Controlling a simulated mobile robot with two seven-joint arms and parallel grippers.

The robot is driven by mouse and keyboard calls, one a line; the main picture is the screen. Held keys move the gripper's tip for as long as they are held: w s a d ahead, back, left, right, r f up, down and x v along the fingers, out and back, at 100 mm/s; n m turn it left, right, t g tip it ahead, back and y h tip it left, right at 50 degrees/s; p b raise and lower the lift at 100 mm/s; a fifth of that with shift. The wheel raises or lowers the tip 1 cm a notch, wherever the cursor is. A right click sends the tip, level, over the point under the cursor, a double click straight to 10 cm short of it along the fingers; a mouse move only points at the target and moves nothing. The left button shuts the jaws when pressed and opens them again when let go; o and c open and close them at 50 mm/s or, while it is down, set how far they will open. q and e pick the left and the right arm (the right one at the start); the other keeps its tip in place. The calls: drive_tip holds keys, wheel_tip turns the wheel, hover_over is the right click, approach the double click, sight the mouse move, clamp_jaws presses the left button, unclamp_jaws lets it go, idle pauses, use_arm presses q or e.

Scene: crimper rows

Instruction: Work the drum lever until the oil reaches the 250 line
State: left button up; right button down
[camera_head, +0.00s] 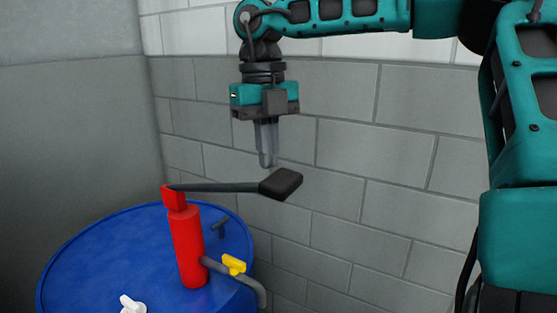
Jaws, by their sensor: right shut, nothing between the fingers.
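A red pump (188,246) stands upright on top of a blue drum (90,250). Its lever (222,187) reaches out to the right, close to level, and ends in a black grip (281,184). My right gripper (266,163) points down just above the black grip, a little to its left. Its fingers are shut with nothing between them. A small gap seems to show between the fingertips and the lever; I cannot tell for sure whether they touch. My left gripper is out of view. The oil and the 250 line are not visible.
A grey spout with a yellow valve handle (234,264) leaves the pump to the right. A white cap-like part (131,305) and a small dark fitting (220,227) are on the drum top. A grey block wall (400,150) stands behind.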

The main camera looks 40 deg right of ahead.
wheel_tip(320, 180, up, 13)
drive_tip(key=w, duration=0.1)
drive_tip(key=shift+d, duration=0.2)
idle(0.9)
drive_tip(key=shift+f, duration=0.1)
idle(0.4)
drive_tip(key=s+f, duration=0.1)
drive_tip(key=s+a+f, duration=0.1)
drive_tip(key=s+f, duration=0.1)
drive_tip(key=shift+s, duration=0.15)
drive_tip(key=shift+f, duration=0.2)
drive_tip(key=shift+s+a+f, duration=0.1)
drive_tip(key=shift+s+f, duration=0.05)
drive_tip(key=shift+f, duration=1.55)
drive_tip(key=shift+s+f, duration=0.15)
drive_tip(key=shift+f, duration=1.5)
